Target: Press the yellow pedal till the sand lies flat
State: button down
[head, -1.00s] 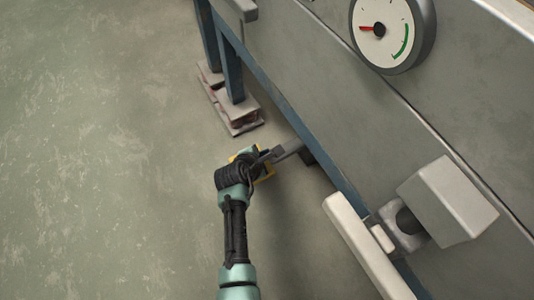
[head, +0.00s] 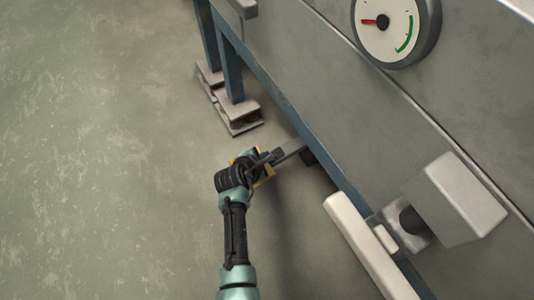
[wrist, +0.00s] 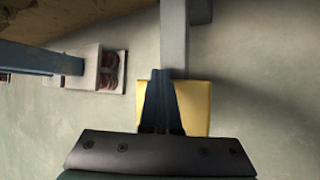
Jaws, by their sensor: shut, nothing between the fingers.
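The yellow pedal (wrist: 197,108) shows in the wrist view as a flat plate on the end of a grey lever (wrist: 174,35). My gripper (wrist: 160,73) is shut and empty, its fingers lying over the left part of the pedal. I cannot tell for sure whether they touch it. In the head view my gripper (head: 268,158) hides most of the pedal (head: 267,171), and the lever (head: 289,149) runs under the machine. No sand shows in either view.
A round gauge (head: 400,38) on the grey machine panel has its red needle pointing left, away from the green arc. Blue legs (head: 231,72) stand on footings (head: 238,112) close to the pedal. A pale bar (head: 362,245) juts out at the right. The floor at left is clear.

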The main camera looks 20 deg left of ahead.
jog(key=shift+s+a+f+b, duration=0.1)
jog(key=shift+s+f+b, duration=0.1)
jog(key=shift+f+b, duration=0.4)
jog(key=shift+s+a+f+b, duration=0.1)
jog(key=shift+s+f+b, duration=0.1)
jog(key=shift+f, duration=0.65)
dwell(0.7)
notch_tip(320, 180, up, 5)
jog(key=p, duration=0.5)
jog(key=shift+w+r+p, duration=0.1)
jog(key=shift+r+p, duration=0.35)
jog(key=shift+p, duration=0.25)
jog(key=shift+w+d, duration=0.1)
jog(key=shift+w+r, duration=0.1)
jog(key=shift+r, duration=0.15)
jog(key=r+p, duration=0.4)
jog(key=p, duration=0.1)
jog(key=shift+w+d+r, duration=0.15)
jog(key=shift+d+r, duration=0.05)
jog(key=shift+r, duration=0.2)
